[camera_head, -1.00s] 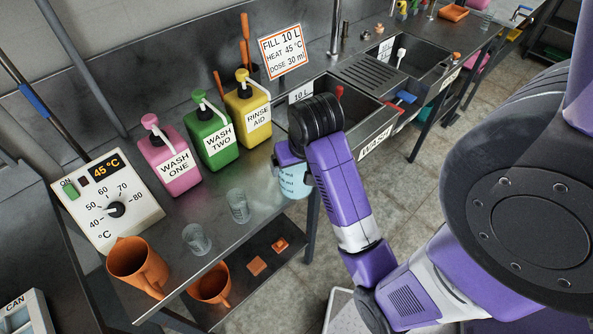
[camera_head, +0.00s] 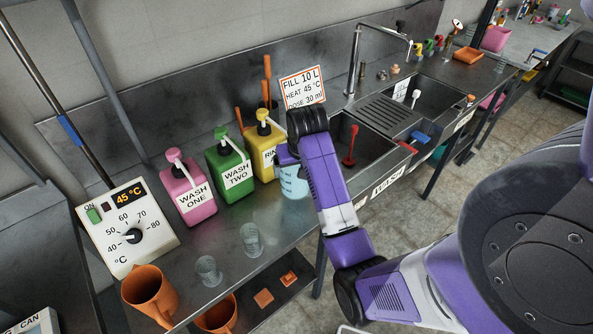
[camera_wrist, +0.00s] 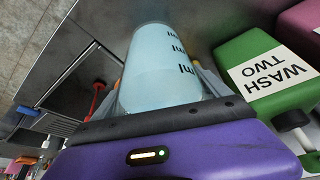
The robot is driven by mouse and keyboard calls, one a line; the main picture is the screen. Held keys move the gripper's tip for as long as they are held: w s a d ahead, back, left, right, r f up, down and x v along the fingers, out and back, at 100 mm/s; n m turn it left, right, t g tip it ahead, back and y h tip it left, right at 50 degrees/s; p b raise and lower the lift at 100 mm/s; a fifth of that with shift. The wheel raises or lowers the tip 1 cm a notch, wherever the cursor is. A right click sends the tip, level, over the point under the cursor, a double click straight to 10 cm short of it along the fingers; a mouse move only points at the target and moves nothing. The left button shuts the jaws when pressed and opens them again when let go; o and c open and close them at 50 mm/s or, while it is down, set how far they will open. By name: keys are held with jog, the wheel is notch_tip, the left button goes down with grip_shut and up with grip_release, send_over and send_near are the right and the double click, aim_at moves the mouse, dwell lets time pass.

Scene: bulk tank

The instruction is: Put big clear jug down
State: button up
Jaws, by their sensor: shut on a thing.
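The big clear jug (camera_head: 294,181) has dark measuring marks and looks pale blue. It is partly hidden behind my arm in the head view. It shows large in the wrist view (camera_wrist: 160,70), between the fingers of my gripper (camera_wrist: 160,98), which is shut on it. The jug is at the counter (camera_head: 283,218) between the yellow rinse aid bottle (camera_head: 265,147) and the wash sink (camera_head: 357,152). I cannot tell whether its base touches the counter.
The green wash two bottle (camera_head: 231,170) and pink wash one bottle (camera_head: 188,191) stand left of the jug. Two small clear cups (camera_head: 250,240) and an orange jug (camera_head: 150,292) stand nearer the front. Bare counter lies between the bottles and cups.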

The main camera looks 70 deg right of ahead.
jog(key=shift+f+p, duration=0.35)
jog(key=shift+f, duration=1.25)
jog(key=o, duration=1.9)
jog(key=shift+s+a+f, duration=0.1)
jog(key=shift+f, duration=0.1)
jog(key=shift+r, duration=0.1)
jog(key=v, duration=1.2)
jog(key=shift+r+b, duration=0.1)
jog(key=shift+b, duration=0.25)
